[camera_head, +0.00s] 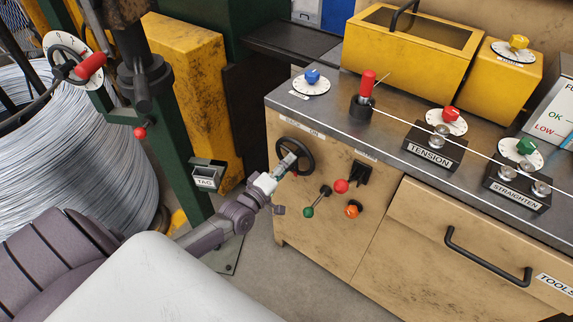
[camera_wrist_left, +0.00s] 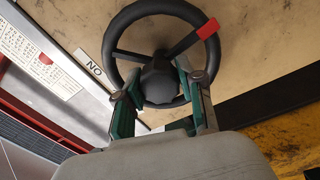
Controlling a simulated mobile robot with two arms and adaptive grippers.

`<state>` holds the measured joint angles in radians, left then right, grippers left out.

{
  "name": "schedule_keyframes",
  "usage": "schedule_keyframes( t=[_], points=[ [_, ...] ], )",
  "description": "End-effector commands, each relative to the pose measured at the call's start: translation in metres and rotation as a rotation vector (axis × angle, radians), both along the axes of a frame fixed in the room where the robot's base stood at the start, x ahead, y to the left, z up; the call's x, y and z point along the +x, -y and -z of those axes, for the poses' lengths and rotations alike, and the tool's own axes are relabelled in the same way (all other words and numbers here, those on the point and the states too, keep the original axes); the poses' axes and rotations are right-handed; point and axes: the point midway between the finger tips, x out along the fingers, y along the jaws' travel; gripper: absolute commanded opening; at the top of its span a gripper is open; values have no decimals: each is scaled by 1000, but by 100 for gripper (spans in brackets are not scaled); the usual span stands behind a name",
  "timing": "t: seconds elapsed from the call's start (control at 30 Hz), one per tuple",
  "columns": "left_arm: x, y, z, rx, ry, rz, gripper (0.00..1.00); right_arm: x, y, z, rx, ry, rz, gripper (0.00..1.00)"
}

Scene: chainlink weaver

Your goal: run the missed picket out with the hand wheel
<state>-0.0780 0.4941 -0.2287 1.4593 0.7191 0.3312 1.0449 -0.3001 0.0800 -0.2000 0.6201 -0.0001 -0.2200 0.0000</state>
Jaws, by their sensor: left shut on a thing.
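The black hand wheel (camera_head: 310,153) is on the tan front panel of the bench, below its left end. My left gripper (camera_head: 282,166) is at its lower left side and covers part of it. The two green-padded fingers of my left gripper (camera_wrist_left: 160,88) stand on either side of the hub, shut on the wheel. A thin wire runs along the bench top through the rollers. I cannot make out the missed picket. My right gripper is not in view.
Below the wheel are a green-knobbed lever (camera_head: 309,211), a red button (camera_head: 341,186) and an orange knob (camera_head: 352,210). A green post with a TAG box (camera_head: 207,175) and a wire coil (camera_head: 70,150) stand left. A drawer handle (camera_head: 487,256) sticks out right.

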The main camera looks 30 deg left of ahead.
Motion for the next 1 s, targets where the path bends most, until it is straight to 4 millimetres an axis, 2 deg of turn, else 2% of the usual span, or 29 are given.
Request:
schedule_keyframes(
  t=[0.13, 0.17, 0.3, 0.67, 0.77, 1.0],
  points=[
    [-1, 0, 1, 1, -3, 0, 0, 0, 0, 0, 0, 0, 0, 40],
    [-1, 0, 1, 1, -3, 0, 41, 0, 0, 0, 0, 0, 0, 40],
    [0, 0, 1, 2, -2, 0, 64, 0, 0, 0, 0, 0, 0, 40],
    [-4, 0, 1, 2, -1, 1, 64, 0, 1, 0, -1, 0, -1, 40],
    [-15, -1, 2, 2, -4, 1, 64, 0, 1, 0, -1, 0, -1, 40],
    [-66, -5, 5, 3, -6, 1, 64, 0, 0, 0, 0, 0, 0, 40]
  ],
)
